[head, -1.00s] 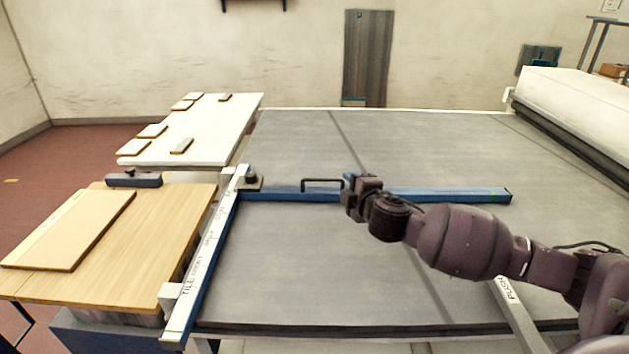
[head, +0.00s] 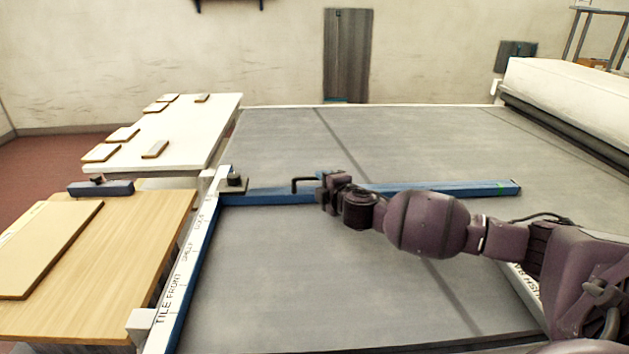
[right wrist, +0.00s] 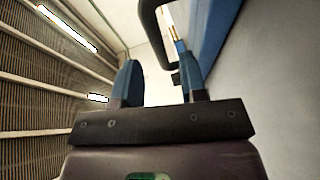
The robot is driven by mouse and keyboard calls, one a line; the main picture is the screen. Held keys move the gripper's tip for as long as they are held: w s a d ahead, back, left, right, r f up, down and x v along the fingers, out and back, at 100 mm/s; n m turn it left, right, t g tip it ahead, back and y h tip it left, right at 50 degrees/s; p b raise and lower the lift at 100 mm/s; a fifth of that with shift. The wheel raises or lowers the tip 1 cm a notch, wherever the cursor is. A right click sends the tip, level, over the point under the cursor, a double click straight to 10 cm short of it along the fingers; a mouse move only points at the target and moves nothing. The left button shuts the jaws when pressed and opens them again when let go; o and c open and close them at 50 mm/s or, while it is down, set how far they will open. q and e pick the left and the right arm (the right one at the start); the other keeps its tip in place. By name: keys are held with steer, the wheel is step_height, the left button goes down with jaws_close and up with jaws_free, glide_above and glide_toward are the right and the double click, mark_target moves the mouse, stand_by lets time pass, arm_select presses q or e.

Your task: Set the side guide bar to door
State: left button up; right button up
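The side guide bar (head: 430,189) is a long blue bar lying across the grey belt. A black loop handle (head: 302,186) stands on it near its left end. The bar meets a rail (head: 190,262) with a white lettered scale at the belt's left edge. The lettering includes "TILE FRONT" and "SHELF"; farther words are too small to read surely. My right gripper (head: 327,184) is at the handle's right end. In the right wrist view its two blue fingers (right wrist: 158,75) are apart, with the black handle (right wrist: 147,22) just ahead of the gap. My left gripper is out of view.
A wooden table (head: 120,290) with a board (head: 40,245) stands left of the rail. A white table (head: 190,130) with several small tiles is behind it. A white covered machine (head: 570,95) stands at the back right. The belt (head: 300,280) in front of the bar is clear.

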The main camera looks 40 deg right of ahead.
steer(key=shift+b+x, duration=0.35)
steer(key=shift+x, duration=1.95)
jaws_close()
